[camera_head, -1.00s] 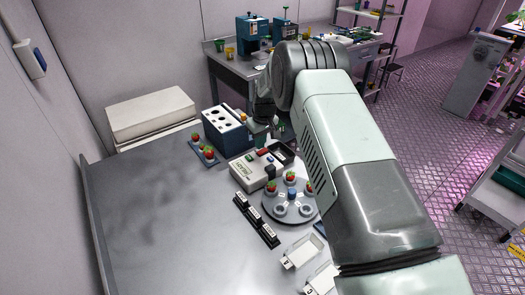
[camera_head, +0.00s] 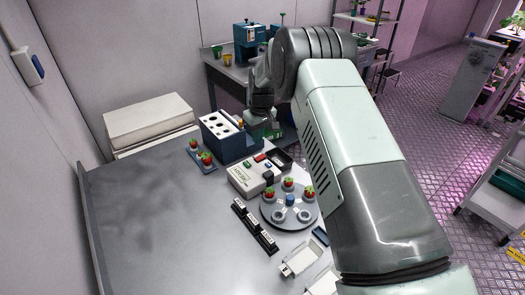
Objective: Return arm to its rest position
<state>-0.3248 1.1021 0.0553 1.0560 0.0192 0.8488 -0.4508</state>
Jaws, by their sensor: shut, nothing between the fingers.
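My arm comes in from the lower right and bends down at its far end. My gripper (camera_head: 272,124) is small in this view and points down, just right of the blue tube rack and behind the white device. It appears shut, and nothing shows held in it. It hangs beyond the far side of the grey table (camera_head: 150,225), apart from the things on the table as far as I can tell.
A blue rack (camera_head: 228,145), a strawberry holder (camera_head: 205,168), a white device (camera_head: 246,182) and a round carousel with strawberries (camera_head: 290,214) stand close to the arm. A black labelled strip (camera_head: 254,228) and white trays (camera_head: 300,258) lie nearer. The table's left side is clear.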

